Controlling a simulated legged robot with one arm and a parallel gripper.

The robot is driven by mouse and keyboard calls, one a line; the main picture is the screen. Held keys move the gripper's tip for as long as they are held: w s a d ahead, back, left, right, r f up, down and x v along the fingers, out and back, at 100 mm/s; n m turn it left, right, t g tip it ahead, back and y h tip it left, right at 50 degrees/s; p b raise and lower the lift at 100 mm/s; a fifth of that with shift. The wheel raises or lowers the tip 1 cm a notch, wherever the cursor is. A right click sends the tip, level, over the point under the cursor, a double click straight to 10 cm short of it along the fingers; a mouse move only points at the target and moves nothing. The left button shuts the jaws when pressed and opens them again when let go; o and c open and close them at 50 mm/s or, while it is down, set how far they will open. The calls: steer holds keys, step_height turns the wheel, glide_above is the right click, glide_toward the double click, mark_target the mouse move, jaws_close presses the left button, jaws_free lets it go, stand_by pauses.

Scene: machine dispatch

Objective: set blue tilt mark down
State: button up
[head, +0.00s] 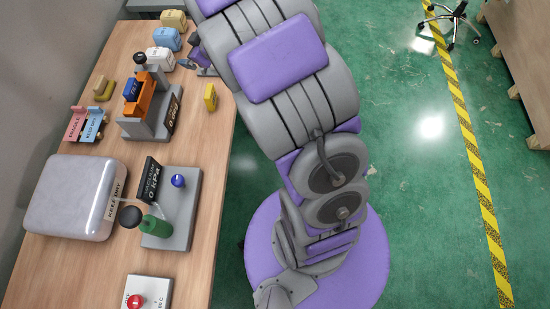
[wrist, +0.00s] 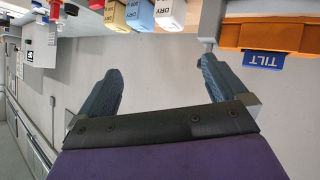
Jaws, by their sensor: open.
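The blue tilt mark (head: 131,90) sits at the orange block of a grey press-like machine on the wooden table. In the wrist view, the blue mark (wrist: 262,60), lettered TILT, appears upside down against the orange block (wrist: 270,36) at the upper right. My gripper (head: 194,63) is beyond the machine and to its right, near the table's right edge. In the wrist view my gripper (wrist: 160,68) has its two fingers spread wide with nothing between them. The mark is apart from the fingers, to the right of the right finger.
Yellow (head: 173,19), blue (head: 167,39) and white (head: 160,60) blocks line the far table. A small yellow block (head: 210,97) stands near the right edge. A pink and blue holder (head: 86,123), silver case (head: 75,197), pressure device (head: 183,215) and red-button box (head: 147,292) occupy the rest.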

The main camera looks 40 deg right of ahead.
steer(key=s+d+r+m+g+h, duration=0.2)
steer(key=s+d+r+m+h, duration=0.15)
steer(key=s, duration=0.45)
steer(key=s+d+r+m+g+h, duration=0.2)
steer(key=s+d+g+h, duration=0.15)
steer(key=s, duration=0.45)
steer(key=s+a+m+g+y, duration=0.1)
steer(key=s+a+g, duration=0.3)
steer(key=s, duration=1)
steer(key=s+a+r+g+y, duration=0.1)
steer(key=s+a+g+y, duration=0.2)
steer(key=s, duration=1.2)
steer(key=a, duration=0.3)
steer(key=shift+s+m+g, duration=0.15)
steer(key=shift+m+g, duration=0.2)
